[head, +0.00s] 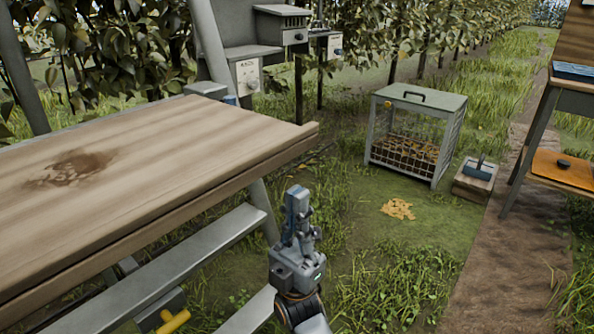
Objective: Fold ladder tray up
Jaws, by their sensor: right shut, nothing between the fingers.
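The ladder tray (180,140), a wide wooden board with a dark stain, fills the left of the head view and lies flat. Grey ladder rails (208,40) rise behind it, and a grey ladder step (190,258) shows below its near edge. My right gripper (297,192) points up, shut and empty, just beyond the tray's near right corner in the picture. A gap shows between it and the tray. The tray's underside and hinge are hidden. My left gripper is out of view.
A yellow handle (173,321) shows low under the tray. Grey boxes (250,58) stand behind it. A wire cage (416,137), a small box with a handled tool (478,178) and a wooden table (565,168) stand right.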

